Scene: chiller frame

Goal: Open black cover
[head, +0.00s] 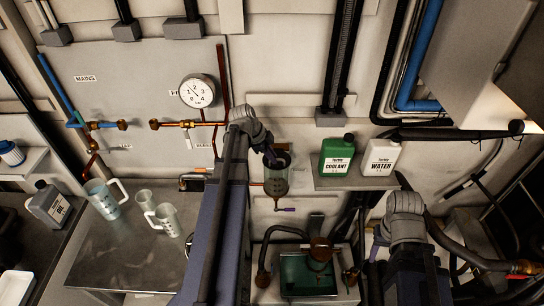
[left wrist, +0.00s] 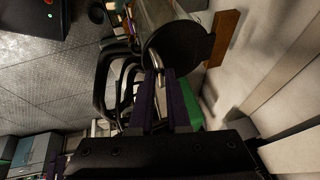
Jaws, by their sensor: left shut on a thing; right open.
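The black cover (left wrist: 180,55) shows in the left wrist view as a dark round disc at the end of a clear cylinder (left wrist: 152,14). In the head view the clear cylinder (head: 276,182) hangs at the wall in the middle, with the dark cover (head: 284,157) at its top. My left gripper (head: 271,157) is at the cover's edge; in the left wrist view its purple fingers (left wrist: 157,80) are shut on the cover near its rim. The exact grip is partly hidden. My right gripper (head: 376,246) is open at the lower right, away from the cover.
A green coolant bottle (head: 336,157) and a white water bottle (head: 381,157) stand on a shelf (head: 352,184) right of the cylinder. Below is a basin with green liquid (head: 306,274). Several jugs (head: 104,198) stand on the left bench, near a pressure gauge (head: 197,91) and pipes.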

